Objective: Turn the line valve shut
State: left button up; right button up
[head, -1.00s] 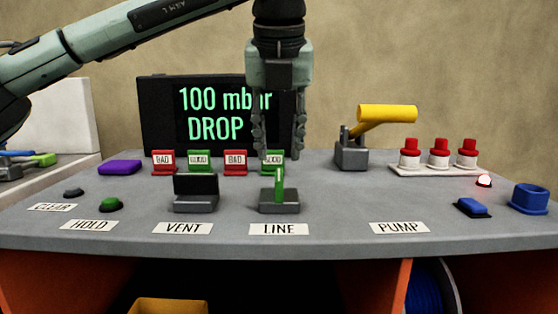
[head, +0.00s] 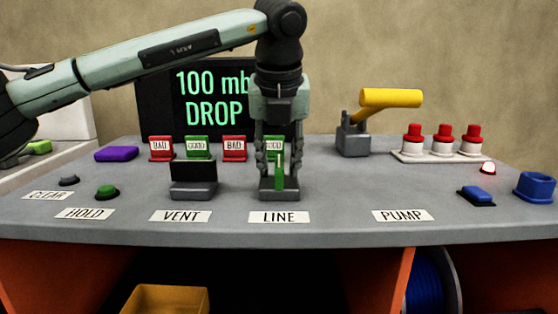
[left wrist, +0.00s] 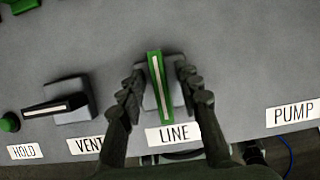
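The line valve (head: 280,173) is a grey block with a green handle, behind the LINE label. In the left wrist view its green handle (left wrist: 159,88) has a pale stripe and points roughly toward the LINE label, slightly slanted. My left gripper (head: 279,184) points straight down over the valve. In the left wrist view its fingers (left wrist: 160,76) stand on both sides of the handle, with gaps visible, so it is open around the handle. My right gripper is not in view.
The vent valve (head: 194,174), with a black handle set crosswise, stands close left. Red and green BAD and GOOD tags (head: 198,148) stand behind. The display (head: 213,95) reads 100 mbar DROP, partly covered by my arm. A yellow-handled pump (head: 390,98) is at right.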

pick_arm(q)
jog(key=shift+c, duration=0.5)
grip_shut()
